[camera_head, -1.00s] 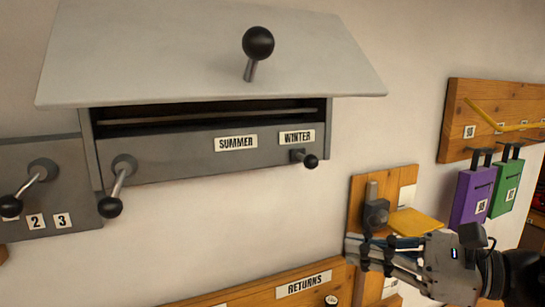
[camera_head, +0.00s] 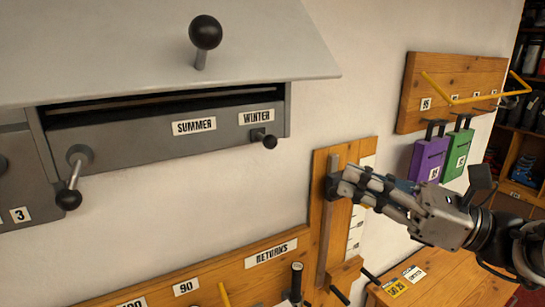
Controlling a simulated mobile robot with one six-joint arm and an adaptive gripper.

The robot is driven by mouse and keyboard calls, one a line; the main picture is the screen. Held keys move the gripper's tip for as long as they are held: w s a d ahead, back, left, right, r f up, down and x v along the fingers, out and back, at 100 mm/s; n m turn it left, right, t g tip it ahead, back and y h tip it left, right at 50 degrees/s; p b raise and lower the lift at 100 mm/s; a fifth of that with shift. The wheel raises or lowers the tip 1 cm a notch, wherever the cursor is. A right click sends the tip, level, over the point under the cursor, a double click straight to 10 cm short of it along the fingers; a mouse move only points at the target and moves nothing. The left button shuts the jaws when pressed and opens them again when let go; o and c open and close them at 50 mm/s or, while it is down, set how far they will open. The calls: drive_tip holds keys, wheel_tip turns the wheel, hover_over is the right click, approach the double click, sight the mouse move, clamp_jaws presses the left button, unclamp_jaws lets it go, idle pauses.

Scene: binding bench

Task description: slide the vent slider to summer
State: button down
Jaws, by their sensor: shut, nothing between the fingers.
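The vent slider (camera_head: 265,138) is a small black knob on a short stem on the front of a grey hooded box (camera_head: 100,140). It sits just below the WINTER label (camera_head: 257,116), at the right end of the box front. The SUMMER label (camera_head: 194,126) is to its left. My gripper (camera_head: 344,186) is shut, to the right of and below the vent slider and well apart from it. Its fingertips are at a dark block on an upright rail on a wooden board; I cannot tell whether they touch it.
The wooden board (camera_head: 319,210) with the rail stands below right of the box. A black ball lever (camera_head: 205,35) sticks up from the hood, and another lever (camera_head: 70,195) is at the box's left. A RETURNS rack (camera_head: 215,277) is below. Purple and green tags (camera_head: 428,158) hang right.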

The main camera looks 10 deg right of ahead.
approach(265, 139)
drive_tip(key=w+a, duration=0.1)
drive_tip(key=w, duration=0.1)
drive_tip(key=w+a+f, duration=0.1)
drive_tip(key=w+a, duration=0.1)
drive_tip(key=shift+a+p, duration=0.3)
